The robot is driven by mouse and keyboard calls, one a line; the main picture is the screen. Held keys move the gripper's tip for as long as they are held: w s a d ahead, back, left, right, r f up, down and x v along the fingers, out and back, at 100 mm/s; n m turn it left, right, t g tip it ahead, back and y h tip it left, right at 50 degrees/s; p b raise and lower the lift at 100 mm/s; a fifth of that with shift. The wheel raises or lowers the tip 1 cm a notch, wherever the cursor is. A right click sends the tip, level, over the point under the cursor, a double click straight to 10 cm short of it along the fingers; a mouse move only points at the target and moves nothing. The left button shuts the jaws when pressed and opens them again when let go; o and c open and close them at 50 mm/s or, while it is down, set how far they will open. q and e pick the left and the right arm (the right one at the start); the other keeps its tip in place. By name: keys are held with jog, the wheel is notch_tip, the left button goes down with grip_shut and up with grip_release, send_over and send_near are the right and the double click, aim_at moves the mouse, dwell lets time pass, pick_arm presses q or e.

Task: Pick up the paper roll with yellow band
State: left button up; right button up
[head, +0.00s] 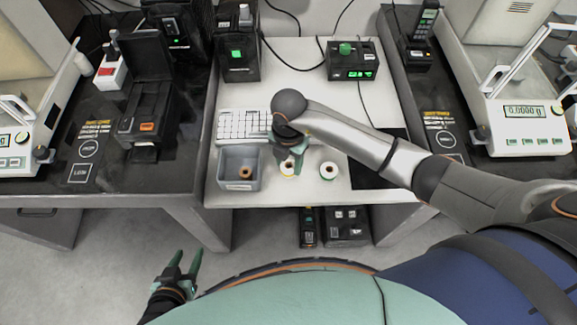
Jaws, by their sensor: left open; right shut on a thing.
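The paper roll with yellow band (288,171) is at the front of the white middle table (307,193), partly hidden by my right gripper. My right gripper (291,166) points down and is shut on this roll. I cannot tell whether the roll touches the table. My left gripper (184,262) is open and empty, low at the front left over the floor.
A grey bin (224,181) with a brown-centred roll (245,173) stands left of my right gripper. A white keyboard (240,124) lies behind. A black box with a green knob (352,62) stands at the back. Balances (522,120) stand on the dark side tables.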

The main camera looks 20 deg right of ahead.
grip_shut()
jog(key=shift+r, duration=0.1)
